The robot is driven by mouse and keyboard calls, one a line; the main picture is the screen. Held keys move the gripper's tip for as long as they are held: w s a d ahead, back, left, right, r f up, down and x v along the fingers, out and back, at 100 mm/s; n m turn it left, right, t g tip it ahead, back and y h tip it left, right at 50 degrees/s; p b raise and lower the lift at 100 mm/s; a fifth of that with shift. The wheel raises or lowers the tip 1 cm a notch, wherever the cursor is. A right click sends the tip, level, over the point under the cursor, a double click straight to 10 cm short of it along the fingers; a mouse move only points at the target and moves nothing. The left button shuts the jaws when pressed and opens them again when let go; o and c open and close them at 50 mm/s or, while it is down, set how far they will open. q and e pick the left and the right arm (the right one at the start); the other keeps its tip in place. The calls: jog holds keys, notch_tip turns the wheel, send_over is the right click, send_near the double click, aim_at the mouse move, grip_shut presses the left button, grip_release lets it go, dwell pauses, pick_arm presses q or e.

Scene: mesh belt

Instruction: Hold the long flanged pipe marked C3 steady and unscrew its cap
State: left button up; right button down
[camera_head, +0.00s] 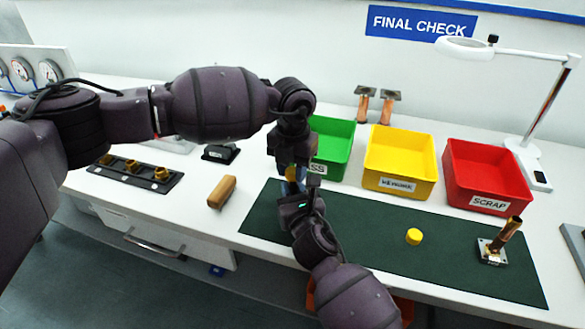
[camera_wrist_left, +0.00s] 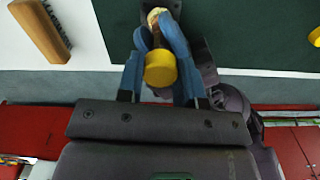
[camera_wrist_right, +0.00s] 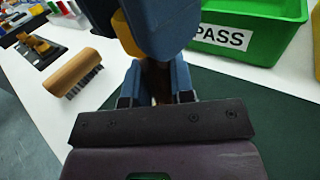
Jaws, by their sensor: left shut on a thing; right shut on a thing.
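A copper-coloured pipe (camera_wrist_right: 155,78) stands over the green mat (camera_head: 370,240), mostly hidden by my two grippers; no C3 mark is readable. A yellow cap (camera_wrist_left: 160,69) is at its top end. My left gripper (camera_head: 292,174) comes from above, its blue fingers (camera_wrist_left: 158,45) shut around the cap. The cap also shows partly in the right wrist view (camera_wrist_right: 125,34). My right gripper (camera_head: 300,192) is lower, on the near side, with its fingers (camera_wrist_right: 155,80) shut on the pipe below the cap. I cannot tell whether the flange rests on the mat.
A loose yellow cap (camera_head: 414,236) and an uncapped flanged pipe (camera_head: 493,248) are on the mat's right. Green (camera_head: 335,150), yellow (camera_head: 400,163) and red (camera_head: 487,175) bins stand behind. A wooden brush (camera_head: 222,191) and a black holder (camera_head: 135,170) are left. Two pipes (camera_head: 364,105) stand behind the bins.

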aim_at(293, 170)
pick_arm(q)
jog(key=n, duration=1.5)
jog(key=shift+r, duration=0.4)
jog(key=shift+r, duration=0.7)
jog(key=shift+r, duration=0.1)
jog(key=shift+r, duration=1.95)
